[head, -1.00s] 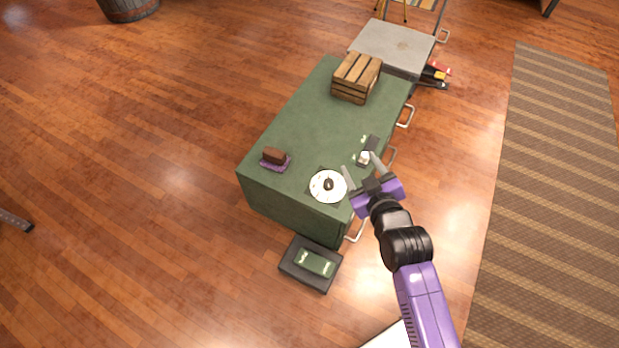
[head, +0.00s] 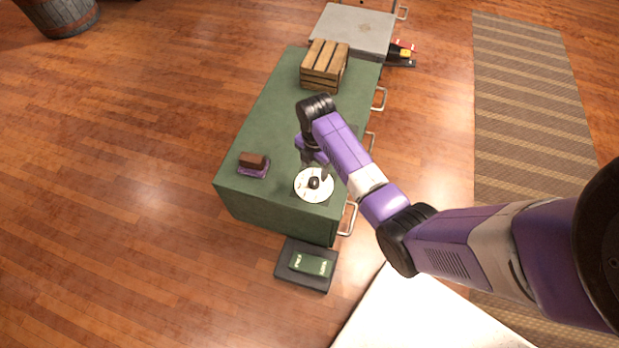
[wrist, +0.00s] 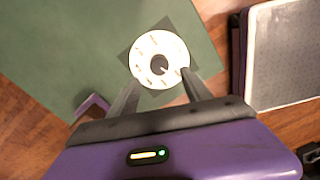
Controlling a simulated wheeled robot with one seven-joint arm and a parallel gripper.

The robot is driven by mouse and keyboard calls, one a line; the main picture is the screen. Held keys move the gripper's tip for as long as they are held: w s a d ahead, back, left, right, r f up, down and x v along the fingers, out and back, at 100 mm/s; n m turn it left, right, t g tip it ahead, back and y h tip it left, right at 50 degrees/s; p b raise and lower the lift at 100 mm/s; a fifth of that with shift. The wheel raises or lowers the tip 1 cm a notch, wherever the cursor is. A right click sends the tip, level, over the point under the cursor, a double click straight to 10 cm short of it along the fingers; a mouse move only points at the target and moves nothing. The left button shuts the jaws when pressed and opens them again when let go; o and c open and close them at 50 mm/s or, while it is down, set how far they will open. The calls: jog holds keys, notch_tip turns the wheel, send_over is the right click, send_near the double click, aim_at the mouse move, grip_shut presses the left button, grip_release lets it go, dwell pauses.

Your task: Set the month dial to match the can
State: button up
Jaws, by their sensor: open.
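The month dial (head: 307,194) is a round white disc with marks and a dark central knob (head: 314,183), lying on the green cabinet top near its front edge. In the wrist view the dial (wrist: 147,44) sits on a dark square plate, with the knob (wrist: 159,65) near its middle. My gripper (head: 317,173) is at the dial. In the wrist view its fingers (wrist: 161,80) are open, one on each side of the dial's lower edge, with nothing between them but the dial below. I cannot tell whether they touch it. I cannot make out the can.
The green cabinet (head: 275,125) bears a slatted wooden crate (head: 322,80) at the back and a brown block on a purple base (head: 252,162) at left. Metal handles (head: 347,220) jut from its right side. A dark box (head: 305,279) stands on the floor in front.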

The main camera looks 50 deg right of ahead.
aim_at(314, 180)
notch_tip(314, 180, down, 8)
jog(key=shift+r+b, duration=0.15)
jog(key=shift+b, duration=1.1)
grip_shut()
